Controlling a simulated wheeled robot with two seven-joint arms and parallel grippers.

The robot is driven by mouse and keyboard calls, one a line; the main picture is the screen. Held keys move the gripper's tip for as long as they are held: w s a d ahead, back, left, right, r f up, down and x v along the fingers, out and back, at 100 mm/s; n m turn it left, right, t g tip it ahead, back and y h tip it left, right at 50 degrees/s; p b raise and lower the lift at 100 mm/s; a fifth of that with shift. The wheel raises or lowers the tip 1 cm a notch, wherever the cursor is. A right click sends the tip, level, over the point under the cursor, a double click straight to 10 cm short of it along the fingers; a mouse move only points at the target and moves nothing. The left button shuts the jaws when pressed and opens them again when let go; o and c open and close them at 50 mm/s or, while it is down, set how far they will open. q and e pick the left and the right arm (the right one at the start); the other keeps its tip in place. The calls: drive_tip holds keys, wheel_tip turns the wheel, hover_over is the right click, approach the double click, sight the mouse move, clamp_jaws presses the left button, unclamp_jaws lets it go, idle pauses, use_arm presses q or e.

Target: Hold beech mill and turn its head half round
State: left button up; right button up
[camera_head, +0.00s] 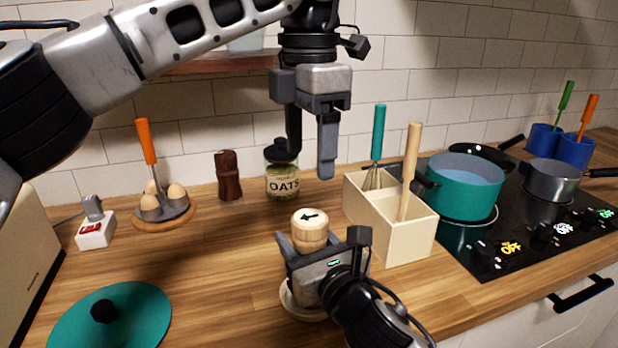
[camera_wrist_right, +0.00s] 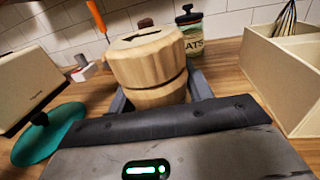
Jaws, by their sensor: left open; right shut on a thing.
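The beech mill (camera_head: 309,230) stands upright on the counter, pale wood with a round head and a black arrow on top pointing left in the head view. My right gripper (camera_head: 300,250) is shut around its body below the head. In the right wrist view the mill's head (camera_wrist_right: 145,55) shows above a dark groove, with the right gripper's fingers (camera_wrist_right: 158,98) on both sides of the body. Its lower part is mostly hidden by my right gripper. My left gripper (camera_head: 311,160) points down, open and empty, above and behind the mill's head, apart from it.
A dark brown mill (camera_head: 229,175) and an oats jar (camera_head: 282,172) stand behind. A cream utensil box (camera_head: 408,234) is close on the right, with the hob (camera_head: 495,262) beyond. A teal lid (camera_head: 140,312) lies front left.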

drive_tip(key=shift+f, duration=0.15)
drive_tip(key=o, duration=1.4)
